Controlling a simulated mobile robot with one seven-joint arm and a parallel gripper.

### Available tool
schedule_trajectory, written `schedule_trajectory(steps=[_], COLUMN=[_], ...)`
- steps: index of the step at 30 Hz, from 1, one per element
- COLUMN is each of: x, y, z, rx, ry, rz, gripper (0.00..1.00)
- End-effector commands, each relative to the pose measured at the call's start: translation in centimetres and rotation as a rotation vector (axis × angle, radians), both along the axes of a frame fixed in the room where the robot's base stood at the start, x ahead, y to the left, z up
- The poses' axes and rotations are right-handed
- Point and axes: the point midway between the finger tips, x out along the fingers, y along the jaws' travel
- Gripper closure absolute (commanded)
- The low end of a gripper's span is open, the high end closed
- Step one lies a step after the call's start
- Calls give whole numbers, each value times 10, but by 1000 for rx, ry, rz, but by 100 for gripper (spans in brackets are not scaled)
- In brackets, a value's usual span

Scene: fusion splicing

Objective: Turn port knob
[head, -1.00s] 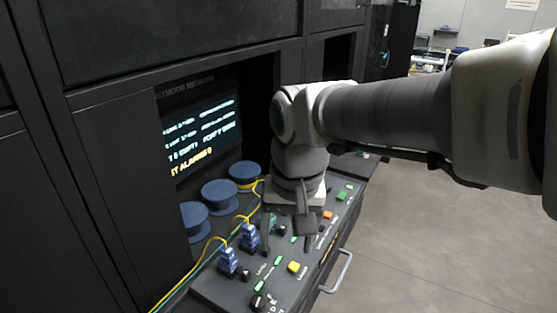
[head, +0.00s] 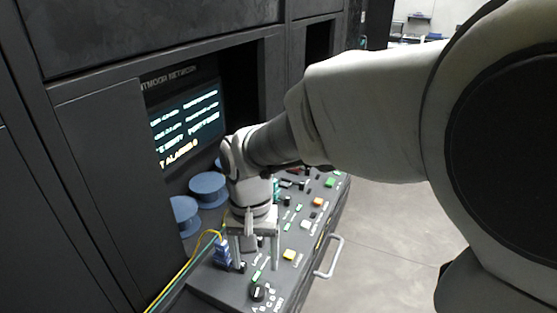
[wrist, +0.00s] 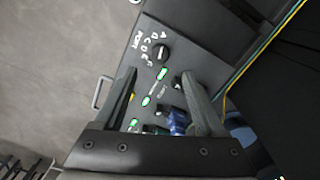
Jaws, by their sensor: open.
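The port knob (head: 257,292) is a round black knob with a light pointer mark, at the near end of the sloped dark control panel (head: 215,290). In the wrist view the knob (wrist: 162,53) sits beside white letters and a PORT label, just beyond the fingertips. My gripper (head: 257,262) points down over the panel, a little farther back than the knob. In the wrist view my gripper (wrist: 158,76) has its two fingers wide apart with nothing held between them. The knob is not touched and is in full view.
A blue connector (head: 222,251) with a yellow cable stands left of my gripper. Lit buttons, including a yellow one (head: 289,254), line the panel. Blue spools (head: 208,188) and a screen (head: 188,125) are behind. A drawer handle (head: 331,258) juts out in front.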

Motion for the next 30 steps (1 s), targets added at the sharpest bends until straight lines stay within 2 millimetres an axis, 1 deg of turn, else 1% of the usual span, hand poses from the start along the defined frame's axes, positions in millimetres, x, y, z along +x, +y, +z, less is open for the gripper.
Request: schedule_trajectory(steps=[1,6,9,13,18,26,27,29,30], x=[-1,-1,-1,0,0,0,0,0,0], y=[-1,-1,0,-1,0,0,0,0,0], z=[-14,-51,-68,-84,-94,-95,-95,-95,-95], rx=[-3,-3,-2,-2,0,0,0,0,0], ry=[3,4,3,2,-1,-1,-1,-1,-1], rz=[0,0,0,1,-1,0,0,0,0], gripper=[27,27,27,27,27,27,31,42,49])
